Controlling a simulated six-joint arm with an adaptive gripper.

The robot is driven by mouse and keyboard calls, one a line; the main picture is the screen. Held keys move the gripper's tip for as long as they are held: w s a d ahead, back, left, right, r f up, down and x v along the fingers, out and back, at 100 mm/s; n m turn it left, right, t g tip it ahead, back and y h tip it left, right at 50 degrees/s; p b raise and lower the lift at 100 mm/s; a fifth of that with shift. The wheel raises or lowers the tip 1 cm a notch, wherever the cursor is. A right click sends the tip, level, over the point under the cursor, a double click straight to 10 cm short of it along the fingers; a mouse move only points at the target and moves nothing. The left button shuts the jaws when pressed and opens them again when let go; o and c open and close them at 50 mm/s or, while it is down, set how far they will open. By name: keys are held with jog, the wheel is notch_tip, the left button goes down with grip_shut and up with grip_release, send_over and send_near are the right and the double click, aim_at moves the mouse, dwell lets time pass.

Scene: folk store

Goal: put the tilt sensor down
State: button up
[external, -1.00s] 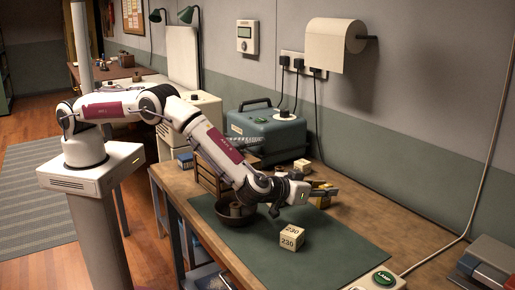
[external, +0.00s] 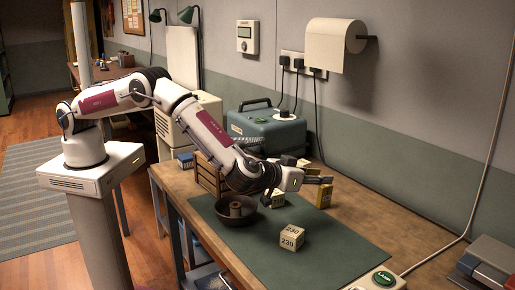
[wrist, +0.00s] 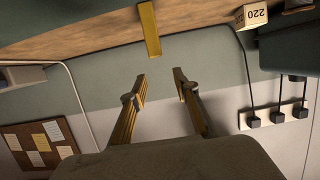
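A narrow yellow upright piece, which I take to be the tilt sensor (external: 324,197), stands on the wooden bench near the wall. It also shows in the wrist view (wrist: 149,29), beyond my fingertips and apart from them. My gripper (external: 322,175) is just above it in the external view. In the wrist view my gripper (wrist: 160,77) has its two fingers spread with nothing between them.
A dark bowl (external: 227,217) holding a spool-like piece and a block marked 230 (external: 291,238) stand on the green mat (external: 335,255). A pale block (external: 278,200) is below my wrist. A teal case (external: 262,132) and a block marked 220 (wrist: 252,17) are farther back.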

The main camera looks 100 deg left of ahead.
notch_tip(320, 180, up, 4)
jog(key=shift+f, duration=0.1)
dwell(0.9)
